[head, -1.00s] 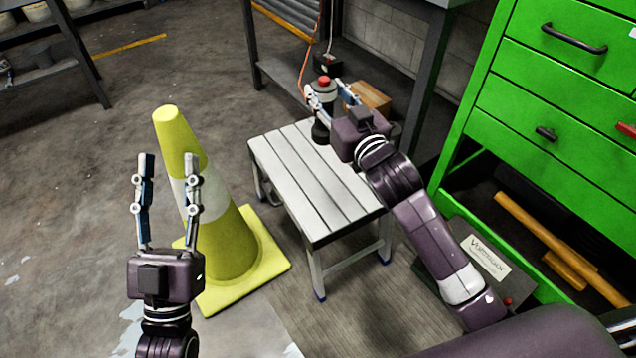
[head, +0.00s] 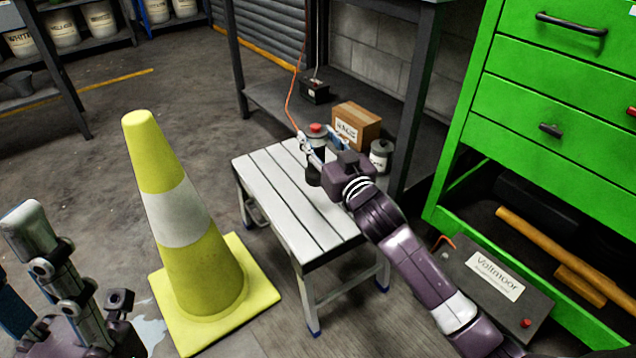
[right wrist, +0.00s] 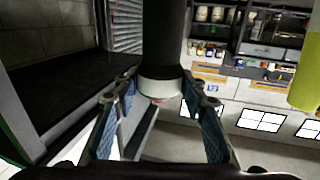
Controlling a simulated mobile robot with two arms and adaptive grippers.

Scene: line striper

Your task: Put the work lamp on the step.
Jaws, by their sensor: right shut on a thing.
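The work lamp (head: 316,157), a dark cylinder with a pale collar and red cap, is upright at the far end of the slatted grey step (head: 290,200). My right gripper (head: 322,150) is shut on it. In the right wrist view the lamp's dark body and pale collar (right wrist: 160,86) sit between the fingers (right wrist: 165,115). The arm hides part of the lamp's lower end, and I cannot tell whether it touches the step. My left gripper (head: 45,270) is at the lower left, partly cut off, open and empty, far from the lamp.
A yellow cone (head: 190,240) stands left of the step. Behind are a cardboard box (head: 356,126), a grey canister (head: 381,155) and a dark workbench. A green drawer cabinet (head: 540,110) and a Voltmoor case (head: 495,280) are at right. An orange cord (head: 291,100) hangs behind the lamp.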

